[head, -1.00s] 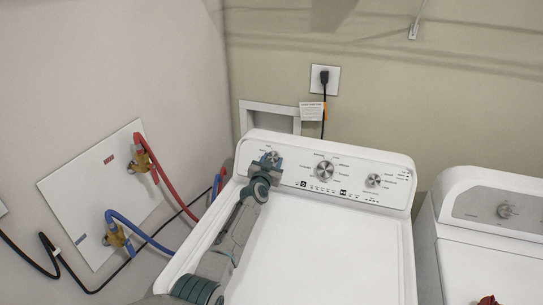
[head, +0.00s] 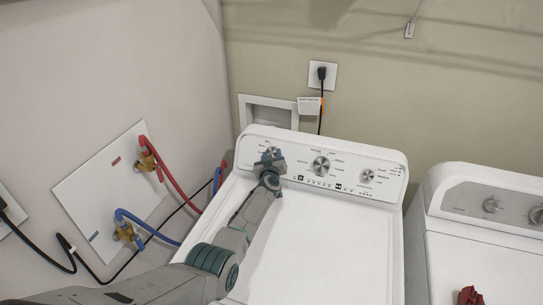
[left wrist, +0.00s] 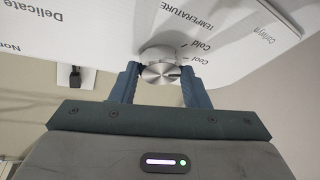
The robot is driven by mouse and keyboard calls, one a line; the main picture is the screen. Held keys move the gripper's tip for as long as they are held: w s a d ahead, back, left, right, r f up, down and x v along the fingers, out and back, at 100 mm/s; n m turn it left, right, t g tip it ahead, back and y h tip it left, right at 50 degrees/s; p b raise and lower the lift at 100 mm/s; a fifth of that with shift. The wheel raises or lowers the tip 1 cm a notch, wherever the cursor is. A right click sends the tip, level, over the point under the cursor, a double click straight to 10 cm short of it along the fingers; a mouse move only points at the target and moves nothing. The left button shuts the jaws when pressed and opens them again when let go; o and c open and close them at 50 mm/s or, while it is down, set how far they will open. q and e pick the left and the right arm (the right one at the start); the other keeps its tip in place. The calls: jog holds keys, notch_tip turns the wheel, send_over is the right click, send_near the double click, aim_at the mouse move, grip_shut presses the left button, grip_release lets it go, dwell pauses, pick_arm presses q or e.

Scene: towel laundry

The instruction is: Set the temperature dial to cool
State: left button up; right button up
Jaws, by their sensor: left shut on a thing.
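The temperature dial (left wrist: 160,62) is a round silver knob on the white control panel. In the left wrist view it sits between the two blue-grey fingers of my left gripper (left wrist: 157,76), which is shut on it. The printed words "TEMPERATURE", "Cold" and "Cool" show beside it; I cannot tell which setting it points to. In the head view my left gripper (head: 268,160) is at the left end of the washer's panel (head: 300,172) and mostly covers the dial (head: 271,151). My right gripper is not in view.
Two other knobs, a large one (head: 320,166) and a smaller one (head: 368,176), are to the right on the panel. A second white machine (head: 455,245) stands at right with a red item (head: 470,296) on it. Hoses (head: 176,176) and a wall are at left.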

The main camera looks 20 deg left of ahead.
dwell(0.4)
pick_arm(q)
jog(key=o, duration=1)
jog(key=shift+c, duration=0.2)
jog(key=shift+v, duration=0.75)
jog(key=v, duration=0.9)
jog(key=shift+s+d+r, duration=0.1)
jog(key=shift+s, duration=0.1)
